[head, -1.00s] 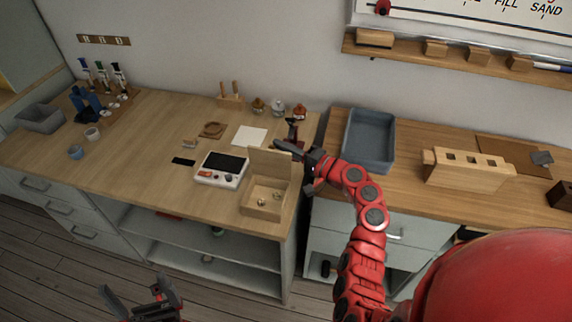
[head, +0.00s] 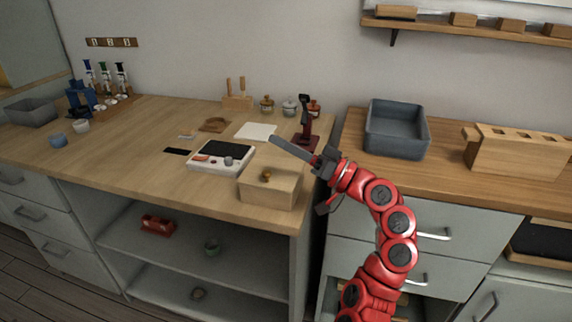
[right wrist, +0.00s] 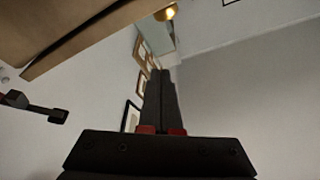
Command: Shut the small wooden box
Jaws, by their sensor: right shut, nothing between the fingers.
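The small wooden box (head: 268,197) sits at the front right edge of the left worktop. Its lid (head: 285,181) lies down over the top and looks flat, with a round brown-gold knob (head: 266,175) on it. The inside is hidden. My right gripper (head: 273,140) is above and behind the box, apart from it, with its fingers together and pointing left. The right wrist view shows the closed fingers (right wrist: 160,75) with nothing between them. My left gripper is out of view.
A white device (head: 220,158) with a dark screen stands just left of the box. A dark red stand (head: 304,130) is behind my right gripper. A grey-blue tray (head: 397,130) and a slotted wooden block (head: 515,152) are on the right counter, past a gap.

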